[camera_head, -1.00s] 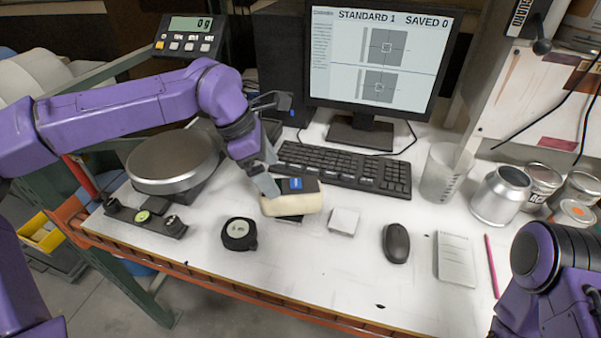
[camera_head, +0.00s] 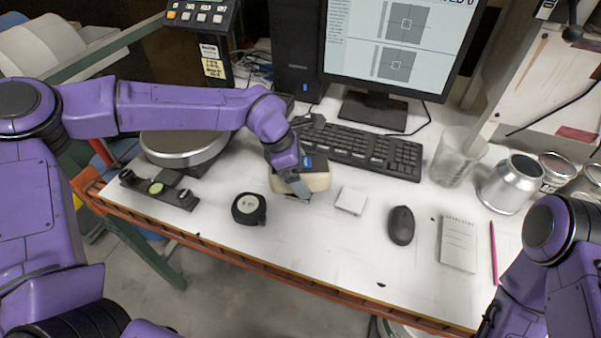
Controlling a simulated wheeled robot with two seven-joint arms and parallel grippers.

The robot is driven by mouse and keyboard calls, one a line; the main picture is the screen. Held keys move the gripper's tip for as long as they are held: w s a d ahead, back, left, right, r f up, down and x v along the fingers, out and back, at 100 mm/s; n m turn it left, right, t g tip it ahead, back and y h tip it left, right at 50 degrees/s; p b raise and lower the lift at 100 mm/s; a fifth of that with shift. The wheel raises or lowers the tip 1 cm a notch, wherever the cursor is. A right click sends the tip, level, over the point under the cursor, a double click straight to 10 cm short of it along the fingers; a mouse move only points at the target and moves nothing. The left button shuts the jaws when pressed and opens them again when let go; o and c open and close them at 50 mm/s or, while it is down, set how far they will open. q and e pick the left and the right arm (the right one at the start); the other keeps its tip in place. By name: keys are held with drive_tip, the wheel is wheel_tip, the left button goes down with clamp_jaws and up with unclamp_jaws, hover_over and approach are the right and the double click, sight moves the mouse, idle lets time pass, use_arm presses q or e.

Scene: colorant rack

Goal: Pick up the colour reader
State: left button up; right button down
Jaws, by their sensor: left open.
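The colour reader (camera_head: 318,181) appears to be the cream-coloured, rounded device with a dark top and a small blue label, on the white bench in front of the keyboard. My left gripper (camera_head: 297,178) is open and comes down over it from behind. One grey finger lies across the reader's near left side. The other finger is mostly hidden, so I cannot tell whether it touches. My right arm (camera_head: 556,232) enters at the lower right, and its fingers are out of the picture.
A white square tile (camera_head: 351,201) lies just right of the reader. The keyboard (camera_head: 370,152) is behind, the mouse (camera_head: 401,225) and notepad (camera_head: 459,243) further right. Bare bench shows in front.

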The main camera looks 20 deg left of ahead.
use_arm(q)
drive_tip(key=shift+w, duration=0.1)
drive_tip(key=c, duration=1.6)
drive_tip(key=shift+c, duration=0.7)
